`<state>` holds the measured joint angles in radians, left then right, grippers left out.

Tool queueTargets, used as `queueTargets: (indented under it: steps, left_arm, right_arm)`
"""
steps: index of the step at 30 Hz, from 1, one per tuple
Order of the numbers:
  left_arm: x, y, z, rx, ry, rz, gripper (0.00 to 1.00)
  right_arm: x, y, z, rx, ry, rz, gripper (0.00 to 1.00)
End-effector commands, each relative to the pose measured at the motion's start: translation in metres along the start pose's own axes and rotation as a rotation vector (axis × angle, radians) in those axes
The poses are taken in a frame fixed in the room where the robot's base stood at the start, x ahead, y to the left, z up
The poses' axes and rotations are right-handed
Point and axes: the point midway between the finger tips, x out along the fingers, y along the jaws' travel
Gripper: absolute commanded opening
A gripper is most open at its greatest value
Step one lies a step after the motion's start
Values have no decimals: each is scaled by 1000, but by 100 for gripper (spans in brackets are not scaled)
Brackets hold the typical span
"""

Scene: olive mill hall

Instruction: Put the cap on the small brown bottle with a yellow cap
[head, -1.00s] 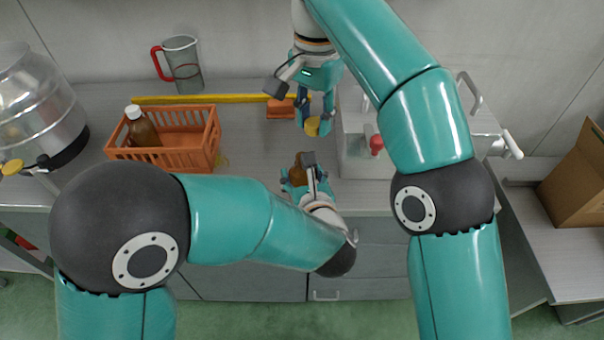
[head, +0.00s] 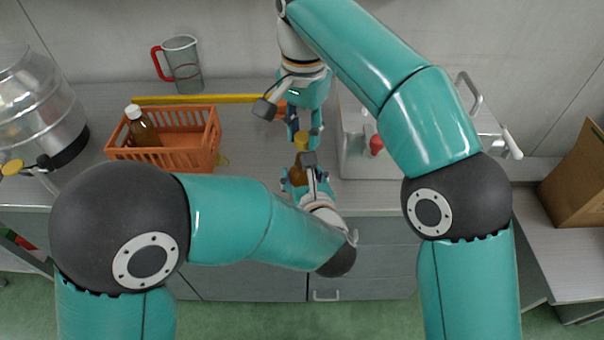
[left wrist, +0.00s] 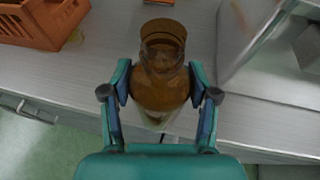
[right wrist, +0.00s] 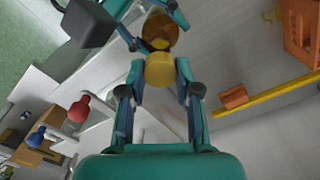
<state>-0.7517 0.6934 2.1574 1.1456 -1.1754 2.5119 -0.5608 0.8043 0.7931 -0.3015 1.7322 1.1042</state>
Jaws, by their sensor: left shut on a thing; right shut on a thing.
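The small brown bottle (head: 297,174) is upright in my left gripper (head: 305,179), which is shut on its body. The left wrist view shows the bottle (left wrist: 160,80) with its mouth open and no cap on it. My right gripper (head: 303,137) is shut on the yellow cap (head: 301,139) and comes down from above. In the right wrist view the cap (right wrist: 159,70) sits between the fingertips, with the bottle's round mouth (right wrist: 160,32) close beyond it. Cap and bottle look near each other; the exact gap is hard to tell.
An orange crate (head: 190,157) holding a white-capped brown bottle (head: 141,128) stands to the left. A jug with a red handle (head: 183,65) and a yellow bar (head: 200,99) lie behind. A grey machine with a red knob (head: 376,145) is close on the right.

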Motion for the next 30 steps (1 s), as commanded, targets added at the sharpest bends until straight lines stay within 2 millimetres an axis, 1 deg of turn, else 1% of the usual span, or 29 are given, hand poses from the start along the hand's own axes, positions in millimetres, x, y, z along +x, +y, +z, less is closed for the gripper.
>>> queueTargets:
  steps: [3, 9, 30]
  left_arm:
    - [0, 0, 1, -1, -3, 0, 0]
    - [0, 0, 1, -1, -3, 0, 0]
    - [0, 0, 1, -1, -3, -1, 0]
  right_arm:
    - [10, 0, 0, 0, 0, 1, 20]
    - [17, 0, 0, 0, 0, -1, 20]
    - [16, 0, 2, 0, 2, -7, 20]
